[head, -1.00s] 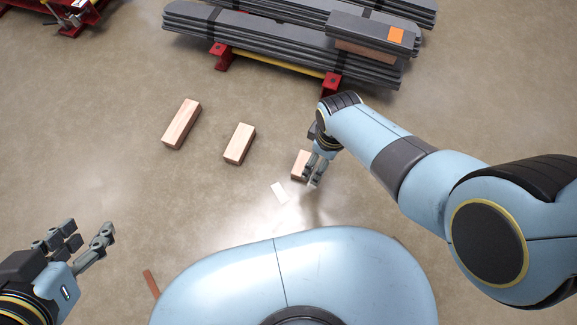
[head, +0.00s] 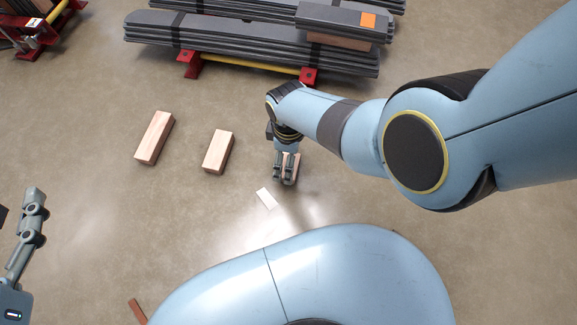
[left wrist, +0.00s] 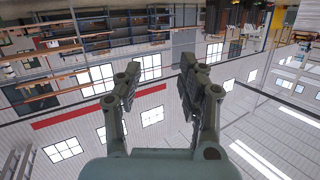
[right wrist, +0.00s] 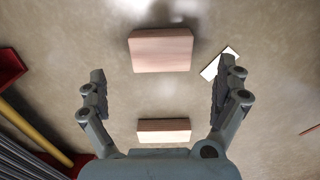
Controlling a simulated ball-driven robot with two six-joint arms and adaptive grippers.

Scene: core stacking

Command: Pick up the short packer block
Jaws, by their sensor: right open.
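The short packer block (head: 294,160), a small pale wooden block, lies on the floor, partly hidden behind my right gripper (head: 284,180) in the head view. In the right wrist view the short block (right wrist: 161,50) lies beyond the fingertips, toward the top of the picture. My right gripper (right wrist: 162,92) is open and empty, just above the floor by the block. My left gripper (left wrist: 160,78) is empty, its fingers apart, raised away from the blocks; it is partly cut off at the left edge of the head view.
A middle wooden block (head: 218,152) and a longer one (head: 154,138) lie to the left. A white card (head: 266,198) lies nearer me. Grey stacked bars (head: 240,45) on red supports (head: 188,66) stand at the back. Floor between is free.

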